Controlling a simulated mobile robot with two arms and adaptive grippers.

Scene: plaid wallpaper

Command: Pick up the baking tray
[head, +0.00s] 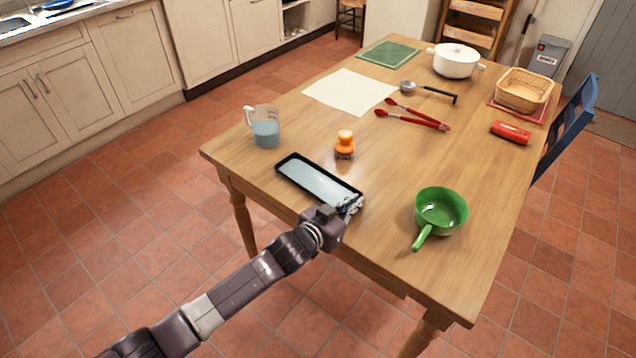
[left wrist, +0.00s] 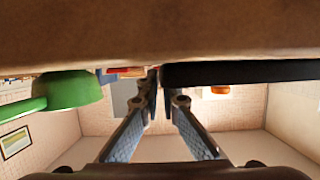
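The baking tray (head: 318,180) is a black, shallow rectangular tray with a pale grey inside. It lies flat at the near left edge of the wooden table (head: 440,165). My left gripper (head: 350,206) is at the tray's near right corner. In the left wrist view the tray (left wrist: 245,73) shows as a dark bar along the table, and the finger tips (left wrist: 163,95) are close together at its end, one beside it and one overlapping it. They look shut on its rim, though the tray hides part of the contact. My right gripper is in neither view.
A green saucepan (head: 440,212) stands right of the tray. Red tongs (head: 412,117), a ladle (head: 428,91) and a white pot (head: 456,61) are farther back.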

